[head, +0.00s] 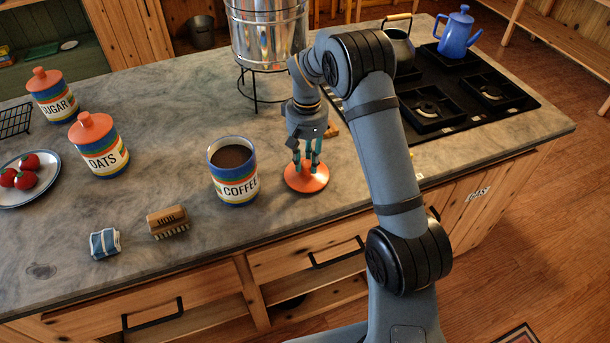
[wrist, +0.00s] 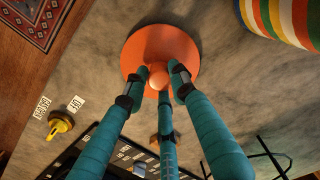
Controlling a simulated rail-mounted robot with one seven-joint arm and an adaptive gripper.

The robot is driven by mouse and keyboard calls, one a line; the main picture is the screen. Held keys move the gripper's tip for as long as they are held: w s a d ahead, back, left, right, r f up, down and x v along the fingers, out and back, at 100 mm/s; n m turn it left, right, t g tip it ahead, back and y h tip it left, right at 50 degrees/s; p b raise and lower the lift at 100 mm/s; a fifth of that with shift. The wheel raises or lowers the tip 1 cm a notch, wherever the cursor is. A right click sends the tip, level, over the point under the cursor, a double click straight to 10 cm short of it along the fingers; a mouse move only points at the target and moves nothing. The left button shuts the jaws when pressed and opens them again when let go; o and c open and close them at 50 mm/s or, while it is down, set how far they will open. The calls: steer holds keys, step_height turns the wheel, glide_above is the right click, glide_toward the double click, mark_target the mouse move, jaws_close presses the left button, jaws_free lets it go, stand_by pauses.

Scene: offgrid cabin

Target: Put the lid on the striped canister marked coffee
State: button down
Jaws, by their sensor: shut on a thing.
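The striped canister marked COFFEE (head: 234,187) stands open on the grey stone counter, with dark brown contents showing inside. An orange round lid with a knob (head: 306,181) is just right of it, at or close above the counter; the exact height is hard to tell. My gripper (head: 306,168) points down over the lid, with its fingers closed around the knob. In the wrist view the lid (wrist: 160,48) lies between the fingertips of my gripper (wrist: 156,80). Part of a striped canister (wrist: 285,18) shows at the wrist view's upper right.
Canisters marked OATS (head: 100,155) and SUGAR (head: 53,103), both lidded, stand to the left. A brush (head: 168,222) and a folded cloth (head: 105,243) lie near the front edge. A metal vessel on a stand (head: 268,40) and a stove (head: 455,110) are behind.

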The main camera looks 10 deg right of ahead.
steer(key=shift+r+p, duration=0.4)
steer(key=shift+r, duration=0.2)
steer(key=shift+r+p, duration=1.25)
steer(key=shift+r, duration=0.4)
steer(key=shift+m, duration=0.7)
steer(key=s, duration=0.4)
steer(key=shift+s+d+f, duration=0.1)
steer(key=shift+s+f, duration=0.1)
steer(key=s+r+b, duration=0.2)
steer(key=s+r, duration=0.9)
steer(key=s, duration=0.2)
steer(key=shift+s, duration=0.3)
